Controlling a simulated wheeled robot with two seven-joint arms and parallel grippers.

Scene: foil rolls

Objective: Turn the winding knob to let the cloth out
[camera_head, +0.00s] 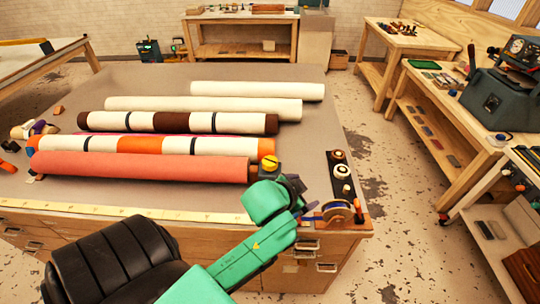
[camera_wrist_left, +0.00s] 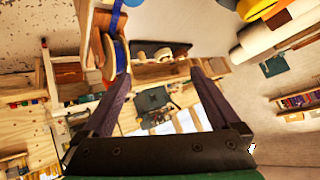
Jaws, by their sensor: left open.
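The coral cloth roll (camera_head: 140,168) lies across the front of the table, with a brown core at its right end. A yellow knob (camera_head: 269,162) on a dark mount sits at that end. A yellow round part, apparently this knob, shows at the top edge of the left wrist view (camera_wrist_left: 256,8). My left gripper (camera_head: 303,198) is just in front and to the right of the knob, apart from it. Its two dark fingers are spread with nothing between them in the left wrist view (camera_wrist_left: 160,75). My right gripper is not in view.
Several other rolls, including a striped one (camera_head: 200,123) and a cream one (camera_head: 257,91), lie behind. A blue ribbon spool (camera_head: 337,211) stands close to the gripper's right. A black tray (camera_head: 334,164) with small spools is near the right edge. A yellow ruler (camera_head: 120,211) lines the front edge.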

